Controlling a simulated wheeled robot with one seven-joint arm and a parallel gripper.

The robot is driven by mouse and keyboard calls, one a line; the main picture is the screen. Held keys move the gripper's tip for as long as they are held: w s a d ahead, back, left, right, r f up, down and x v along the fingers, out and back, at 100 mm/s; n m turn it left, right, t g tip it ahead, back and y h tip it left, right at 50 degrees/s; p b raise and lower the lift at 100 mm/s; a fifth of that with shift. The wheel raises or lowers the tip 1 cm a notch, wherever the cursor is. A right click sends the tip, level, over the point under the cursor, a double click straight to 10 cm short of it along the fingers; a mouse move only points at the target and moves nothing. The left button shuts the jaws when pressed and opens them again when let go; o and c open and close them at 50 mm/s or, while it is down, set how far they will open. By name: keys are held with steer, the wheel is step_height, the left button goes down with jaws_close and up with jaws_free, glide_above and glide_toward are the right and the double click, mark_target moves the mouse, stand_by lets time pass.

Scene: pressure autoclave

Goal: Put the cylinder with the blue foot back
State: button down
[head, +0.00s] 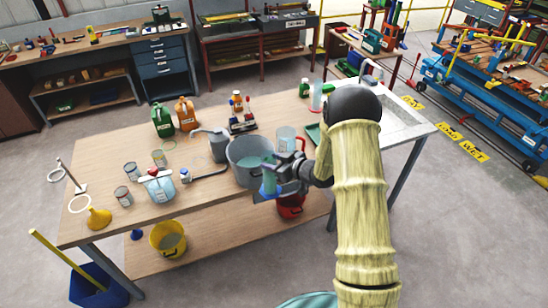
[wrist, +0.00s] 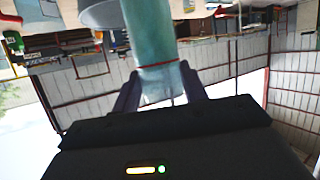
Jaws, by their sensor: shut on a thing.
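My gripper (head: 279,172) is shut on a translucent teal cylinder (head: 268,178) in the head view. The cylinder's blue lower part (head: 268,189) shows just below the fingers, at the near side of the large grey pot. In the wrist view the cylinder (wrist: 150,35) runs between the two fingers (wrist: 160,92), with a thin red line around it near the fingertips. Its far end is cut off by the top of the picture. It looks held in front of the bench's near edge; its exact height above the bench cannot be told.
The large grey pot (head: 244,152) stands right behind the cylinder, with a clear jug (head: 287,138) beside it. Another clear cylinder (head: 315,96) with a reddish base stands at the back near the sink (head: 400,120).

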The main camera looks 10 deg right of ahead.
steer(key=s+d+f+m+t+h+b, duration=0.1)
steer(key=s+d+f+m+h+b, duration=0.3)
steer(key=f, duration=0.6)
steer(key=s+d+f+m+t+h+b, duration=0.2)
steer(key=s+d+f+m+h+b, duration=0.2)
steer(key=f, duration=0.5)
steer(key=s+h+b, duration=0.1)
steer(key=s+b, duration=0.1)
steer(key=s, duration=0.1)
steer(key=shift+d+f, duration=0.2)
steer(key=shift+f, duration=0.15)
